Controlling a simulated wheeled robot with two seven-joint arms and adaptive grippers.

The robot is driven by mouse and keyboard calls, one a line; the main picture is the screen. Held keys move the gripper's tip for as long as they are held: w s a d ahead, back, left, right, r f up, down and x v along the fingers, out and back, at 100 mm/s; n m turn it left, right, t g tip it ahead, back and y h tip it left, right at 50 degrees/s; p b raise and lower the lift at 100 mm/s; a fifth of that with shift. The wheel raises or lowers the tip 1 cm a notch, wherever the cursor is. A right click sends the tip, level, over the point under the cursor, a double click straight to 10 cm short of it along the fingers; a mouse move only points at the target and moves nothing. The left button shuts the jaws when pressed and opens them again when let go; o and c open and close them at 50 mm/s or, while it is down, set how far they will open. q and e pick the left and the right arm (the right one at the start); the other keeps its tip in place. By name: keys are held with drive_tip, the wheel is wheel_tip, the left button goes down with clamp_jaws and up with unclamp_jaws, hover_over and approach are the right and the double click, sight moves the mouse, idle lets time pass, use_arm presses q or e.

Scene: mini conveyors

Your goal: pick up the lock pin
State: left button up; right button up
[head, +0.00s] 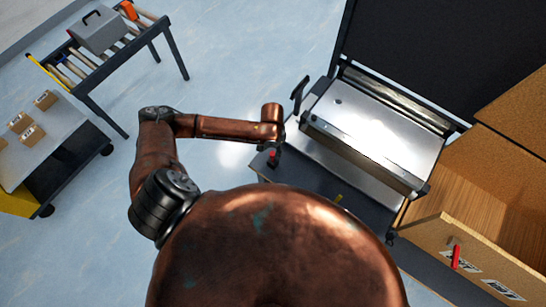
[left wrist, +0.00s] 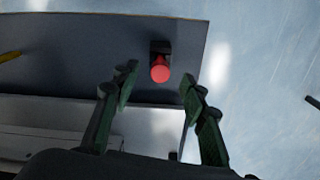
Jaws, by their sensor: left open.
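A red round-headed pin (left wrist: 160,69) on a small black block, which I take for the lock pin, shows in the left wrist view near the edge of a dark surface. In the head view its red top (head: 272,158) shows just below the end of my left arm. My left gripper (left wrist: 158,78) is open, with its two dark green fingers on either side of the pin in the picture and nothing between them that I see touching. I cannot tell the height gap. In the head view the fingers are hidden by my arm. My right gripper is not in view.
A conveyor with a metal top (head: 370,128) stands right of my left arm, with a black lever (head: 299,95) at its corner. Carts stand at left; floor between is clear.

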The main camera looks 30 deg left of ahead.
sight(273, 154)
use_arm(q)
drive_tip(key=f, duration=0.5)
drive_tip(key=shift+w+f+b, duration=0.15)
drive_tip(key=shift+w+b, duration=0.05)
drive_tip(key=shift+b, duration=0.15)
clamp_jaws()
